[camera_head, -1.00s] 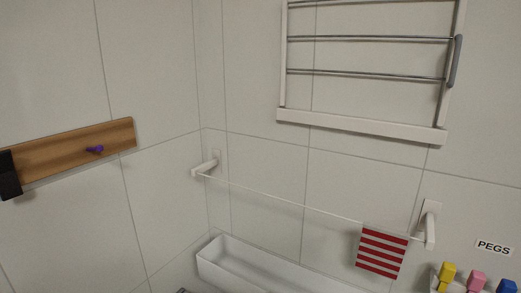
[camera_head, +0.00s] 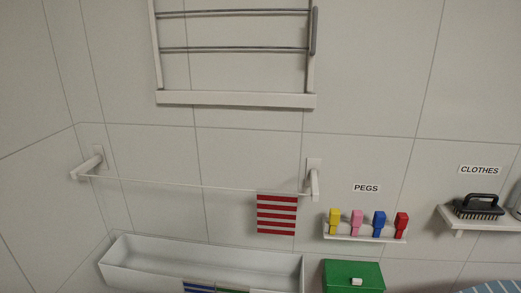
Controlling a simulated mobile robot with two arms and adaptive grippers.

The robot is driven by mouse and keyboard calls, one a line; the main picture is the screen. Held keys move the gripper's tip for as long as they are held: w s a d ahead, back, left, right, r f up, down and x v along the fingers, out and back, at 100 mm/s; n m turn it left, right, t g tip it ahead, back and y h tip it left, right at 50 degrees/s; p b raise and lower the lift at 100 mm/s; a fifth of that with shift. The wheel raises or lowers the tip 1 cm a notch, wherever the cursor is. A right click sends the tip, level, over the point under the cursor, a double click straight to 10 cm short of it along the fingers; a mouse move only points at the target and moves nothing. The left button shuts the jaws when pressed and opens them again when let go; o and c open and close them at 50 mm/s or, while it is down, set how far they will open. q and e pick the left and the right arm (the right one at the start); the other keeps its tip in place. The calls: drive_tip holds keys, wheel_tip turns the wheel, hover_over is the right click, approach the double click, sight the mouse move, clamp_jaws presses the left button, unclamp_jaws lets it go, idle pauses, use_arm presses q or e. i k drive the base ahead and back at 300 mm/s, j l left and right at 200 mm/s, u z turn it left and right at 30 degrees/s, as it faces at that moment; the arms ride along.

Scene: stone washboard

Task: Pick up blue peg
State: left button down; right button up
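The blue peg (camera_head: 379,222) stands upright on a small white shelf (camera_head: 364,239) under the "PEGS" label at the right of the head view. It is between the pink peg (camera_head: 357,221) and the red peg (camera_head: 401,223). The yellow peg (camera_head: 334,220) is at the left end of the row. Neither of my grippers is in view.
A green box (camera_head: 354,276) is below the peg shelf. A white trough (camera_head: 205,262) is at lower left. A striped red-and-white cloth (camera_head: 277,213) hangs on the line. A brush (camera_head: 478,207) sits on a shelf at right. A rack (camera_head: 236,98) is above.

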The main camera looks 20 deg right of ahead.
sight(379, 220)
drive_tip(key=k+z, duration=0.1)
drive_tip(key=z, duration=1.45)
